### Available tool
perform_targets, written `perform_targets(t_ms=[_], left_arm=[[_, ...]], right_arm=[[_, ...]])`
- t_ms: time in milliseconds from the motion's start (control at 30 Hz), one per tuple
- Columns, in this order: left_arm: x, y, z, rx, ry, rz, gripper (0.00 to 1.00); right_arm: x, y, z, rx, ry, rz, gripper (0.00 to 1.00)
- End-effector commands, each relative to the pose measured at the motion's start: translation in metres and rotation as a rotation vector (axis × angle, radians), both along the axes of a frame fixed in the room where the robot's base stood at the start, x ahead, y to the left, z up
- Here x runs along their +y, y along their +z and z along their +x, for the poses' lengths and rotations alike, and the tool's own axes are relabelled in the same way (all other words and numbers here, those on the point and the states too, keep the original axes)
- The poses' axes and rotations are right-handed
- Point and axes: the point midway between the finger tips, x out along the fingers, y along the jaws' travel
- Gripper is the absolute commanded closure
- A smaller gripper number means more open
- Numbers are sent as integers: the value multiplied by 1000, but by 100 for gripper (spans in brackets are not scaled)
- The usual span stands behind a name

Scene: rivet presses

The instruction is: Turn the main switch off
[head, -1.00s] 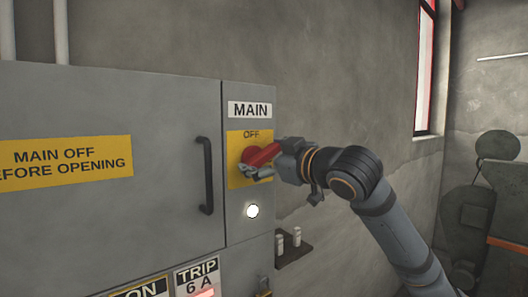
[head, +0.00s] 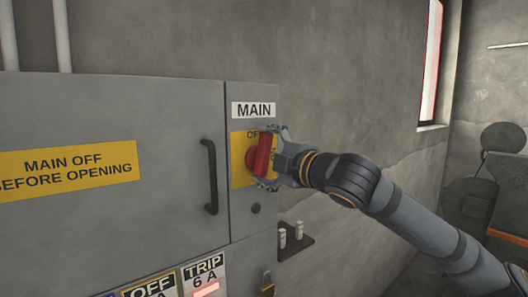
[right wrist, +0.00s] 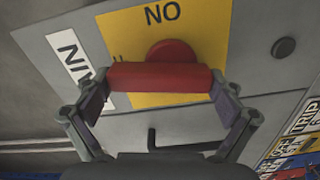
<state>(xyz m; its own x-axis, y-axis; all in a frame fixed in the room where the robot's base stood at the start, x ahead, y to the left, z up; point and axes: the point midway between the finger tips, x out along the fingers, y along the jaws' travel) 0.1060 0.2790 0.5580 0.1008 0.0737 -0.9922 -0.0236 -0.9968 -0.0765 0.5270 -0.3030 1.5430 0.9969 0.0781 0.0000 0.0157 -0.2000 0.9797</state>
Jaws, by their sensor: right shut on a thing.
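The main switch's red handle (head: 263,155) stands upright on a yellow plate (head: 237,172) under a MAIN label (head: 253,110). OFF is partly readable above it. In the right wrist view the handle (right wrist: 160,77) lies across the picture, its red hub (right wrist: 172,51) behind it and ON upside down above. My right gripper (head: 268,158) is shut on the handle; in the right wrist view its fingers (right wrist: 160,100) sit at the handle's two ends. A small round lamp (head: 256,209) below the plate is dark. My left gripper is not in view.
The grey cabinet door (head: 110,120) has a black pull handle (head: 210,176) and a MAIN OFF BEFORE OPENING sign (head: 68,168). A padlock (head: 267,285) hangs low on the cabinet. A small shelf (head: 297,247) juts from the wall at right.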

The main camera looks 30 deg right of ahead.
Motion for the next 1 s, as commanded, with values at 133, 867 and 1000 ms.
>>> perform_targets(t_ms=[133,867,1000], left_arm=[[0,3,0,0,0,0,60],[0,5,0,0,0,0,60],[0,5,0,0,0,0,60]], right_arm=[[1,0,0,-5,-1,-91,37],[3,-2,0,-16,1,-220,37],[3,-2,0,-16,1,-220,5]])
